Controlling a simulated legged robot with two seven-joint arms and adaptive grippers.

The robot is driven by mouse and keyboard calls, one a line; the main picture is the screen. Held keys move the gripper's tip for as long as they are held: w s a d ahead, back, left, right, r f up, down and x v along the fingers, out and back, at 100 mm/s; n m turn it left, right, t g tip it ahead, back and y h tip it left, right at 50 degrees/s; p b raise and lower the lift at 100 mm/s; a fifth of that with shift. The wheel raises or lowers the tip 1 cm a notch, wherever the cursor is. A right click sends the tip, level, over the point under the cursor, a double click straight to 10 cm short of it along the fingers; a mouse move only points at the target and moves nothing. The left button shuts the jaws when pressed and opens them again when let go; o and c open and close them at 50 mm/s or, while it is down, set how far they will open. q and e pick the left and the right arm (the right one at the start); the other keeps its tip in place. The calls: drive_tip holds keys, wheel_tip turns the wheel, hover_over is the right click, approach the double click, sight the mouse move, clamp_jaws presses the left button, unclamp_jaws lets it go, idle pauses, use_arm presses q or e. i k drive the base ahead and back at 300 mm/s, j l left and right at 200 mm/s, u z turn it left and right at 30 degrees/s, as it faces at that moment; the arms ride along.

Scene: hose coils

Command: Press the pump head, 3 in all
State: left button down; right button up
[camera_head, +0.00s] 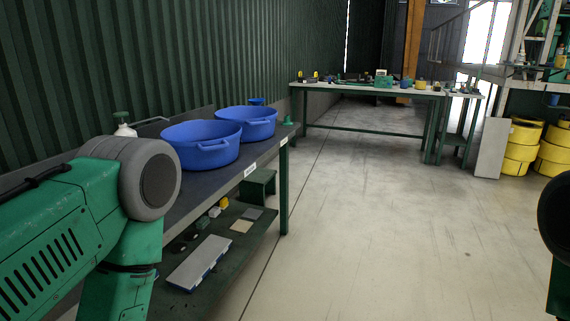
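A white bottle (124,130) with a green top (121,116) stands on the dark bench at the left, behind my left arm. Its lower part is hidden by the arm, and it is too small to tell whether the green top is a pump head. A small green item (289,120) sits at the far end of the same bench; its kind is unclear. My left arm fills the lower left, but its gripper is outside the picture. Only a dark and green piece of my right arm shows at the right edge, without its gripper.
Two blue tubs (201,146) (246,123) stand on the bench (262,150). Its lower shelf (248,262) holds flat panels and small items. A cluttered table (350,128) stands farther back, with yellow containers (521,149) at right. The middle floor is clear.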

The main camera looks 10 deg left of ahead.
sight(120, 115)
drive_tip(key=i+u, duration=0.2)
drive_tip(key=i, duration=0.35)
drive_tip(key=i+l+u, duration=0.2)
drive_tip(key=i, duration=0.3)
drive_tip(key=i+l+u, duration=0.2)
drive_tip(key=i, duration=0.3)
